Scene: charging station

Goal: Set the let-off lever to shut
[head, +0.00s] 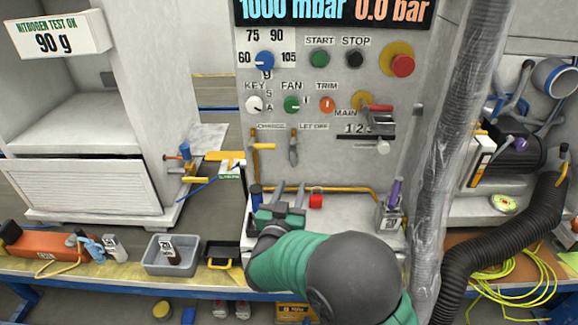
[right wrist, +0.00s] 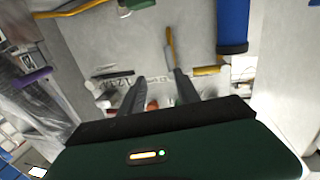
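The let-off lever (head: 293,149) is on the grey panel (head: 335,165) under the "LET OFF" label. Its handle hangs straight down. To its left the yellow charge lever (head: 256,158) has a sideways piece at its top. My right gripper (head: 287,197) is below the let-off lever, apart from it, with its fingers pointing up the panel. In the right wrist view the fingers (right wrist: 157,88) are spread with nothing gripped. A thin yellowish lever (right wrist: 170,48) stands beyond them there; I cannot tell surely which lever it is. My left gripper is not in view.
A blue cylinder (head: 256,195) stands left of my right gripper. A red part (head: 316,200) and a purple-topped part (head: 395,192) are to its right. A yellow pipe (head: 340,189) runs behind. A wrapped clear column (head: 450,130) bounds the panel at right.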

